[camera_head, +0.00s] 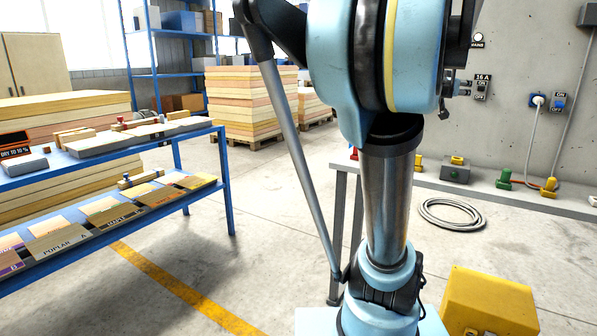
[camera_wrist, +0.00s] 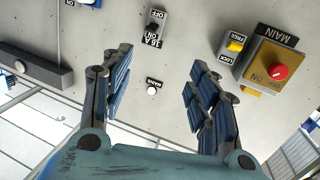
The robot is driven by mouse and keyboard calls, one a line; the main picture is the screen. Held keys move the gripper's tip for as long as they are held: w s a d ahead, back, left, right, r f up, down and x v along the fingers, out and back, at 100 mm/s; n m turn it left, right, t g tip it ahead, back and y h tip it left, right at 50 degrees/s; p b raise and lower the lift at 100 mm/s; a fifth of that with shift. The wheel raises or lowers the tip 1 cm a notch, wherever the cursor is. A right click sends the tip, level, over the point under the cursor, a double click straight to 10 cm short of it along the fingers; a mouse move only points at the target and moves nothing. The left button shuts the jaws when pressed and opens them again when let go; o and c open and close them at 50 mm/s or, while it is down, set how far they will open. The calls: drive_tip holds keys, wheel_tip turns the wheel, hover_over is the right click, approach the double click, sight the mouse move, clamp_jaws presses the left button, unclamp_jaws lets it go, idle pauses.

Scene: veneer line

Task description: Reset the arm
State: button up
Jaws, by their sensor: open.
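My arm fills the centre of the head view, light blue and steel, rising from its base and bending up past the top edge. My gripper (camera_wrist: 160,75) shows in the wrist view with its two blue-padded fingers spread wide. Nothing is between the fingers. They point toward the grey wall. Between them lies a small white lamp (camera_wrist: 152,90) marked MAINS, with a 16 A switch (camera_wrist: 154,24) above it. A yellow MAIN box with a red knob (camera_wrist: 278,72) is right of the fingers, beside a yellow LOCK/FREE switch (camera_wrist: 236,43).
A blue shelf rack (camera_head: 228,180) with veneer samples and blocks stands at left. Stacked boards (camera_head: 252,105) are behind it. A low ledge (camera_head: 480,186) with plugs runs along the wall. A coiled cable (camera_head: 450,214) and a yellow box (camera_head: 490,300) are at right. Floor is open at centre-left.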

drive_tip(key=s+a+f+n+g+y, duration=0.1)
drive_tip(key=s+a+f+g+y, duration=0.1)
drive_tip(key=s+a+f, duration=0.45)
drive_tip(key=s+a+f+g+y, duration=0.1)
drive_tip(key=a+f+g+y, duration=0.15)
drive_tip(key=f, duration=0.75)
drive_tip(key=s+a+f+n+g+y, duration=0.1)
drive_tip(key=s+a+f, duration=0.35)
drive_tip(key=f, duration=0.35)
drive_tip(key=s+a+f+n+g+y, duration=0.2)
drive_tip(key=s+a+f+n+y, duration=0.1)
drive_tip(key=s+a+f, duration=0.3)
drive_tip(key=s+a+f+n+g+y, duration=0.2)
drive_tip(key=s+a+f+n+y, duration=0.2)
drive_tip(key=s+a+f, duration=0.3)
drive_tip(key=a+f, duration=0.4)
drive_tip(key=a, duration=0.1)
drive_tip(key=shift+s+a, duration=0.25)
drive_tip(key=shift+s, duration=0.05)
drive_tip(key=shift+c, duration=0.5)
